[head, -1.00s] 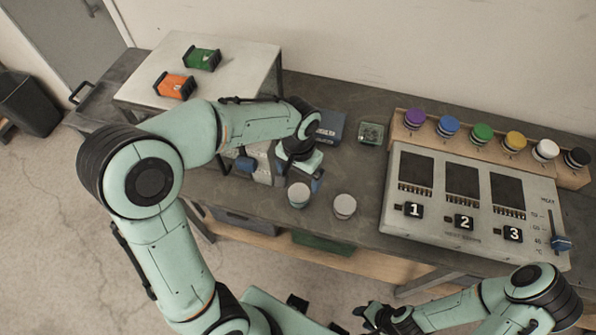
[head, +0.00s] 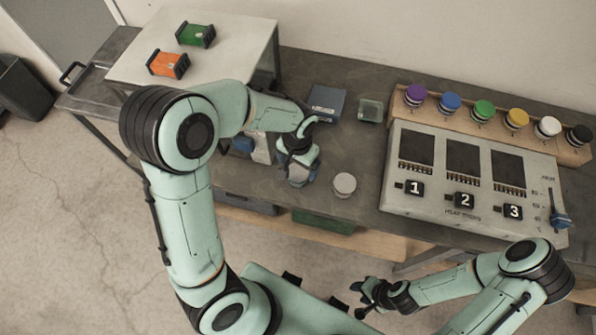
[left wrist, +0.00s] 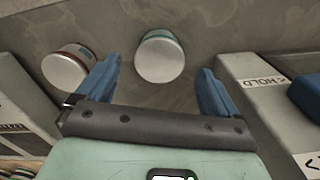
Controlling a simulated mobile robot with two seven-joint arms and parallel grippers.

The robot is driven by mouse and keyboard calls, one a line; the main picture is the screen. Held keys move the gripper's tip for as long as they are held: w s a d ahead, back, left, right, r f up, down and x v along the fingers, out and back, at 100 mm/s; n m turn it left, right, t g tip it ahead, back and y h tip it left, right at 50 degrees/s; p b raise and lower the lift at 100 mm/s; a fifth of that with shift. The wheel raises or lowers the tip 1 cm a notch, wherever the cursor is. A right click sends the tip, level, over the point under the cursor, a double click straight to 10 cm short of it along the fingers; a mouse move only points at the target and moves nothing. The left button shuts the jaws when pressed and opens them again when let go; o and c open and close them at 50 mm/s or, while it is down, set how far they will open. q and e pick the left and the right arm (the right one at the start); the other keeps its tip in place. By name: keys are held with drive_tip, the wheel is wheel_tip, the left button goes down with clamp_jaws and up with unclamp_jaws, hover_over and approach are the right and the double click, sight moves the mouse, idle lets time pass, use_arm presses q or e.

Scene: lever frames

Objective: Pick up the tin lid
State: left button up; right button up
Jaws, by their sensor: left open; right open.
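Two round tins with pale grey lids stand side by side at the table's front edge. The right tin (head: 345,184) is clear in the head view, and the left tin (head: 298,180) is partly covered by my left gripper (head: 300,172). In the left wrist view, a tin lid (left wrist: 160,59) with a teal band below it lies ahead of the gap between the open blue fingers of my left gripper (left wrist: 157,82). Another tin lid (left wrist: 65,71), above a copper-coloured band, is outside the left finger. Neither is gripped. My right gripper (head: 366,297) is open and empty, away from the table.
A grey block marked HOLD (left wrist: 262,84) stands close to the right finger in the left wrist view. A dark blue box (head: 326,103) and a small green tray (head: 370,110) are behind the tins. A numbered panel (head: 470,185) fills the table's right side.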

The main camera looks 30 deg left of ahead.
sight(298, 173)
use_arm(q)
drive_tip(key=shift+f, duration=1.45)
drive_tip(key=shift+w, duration=0.1)
drive_tip(key=c, duration=1.1)
drive_tip(key=shift+r, duration=0.15)
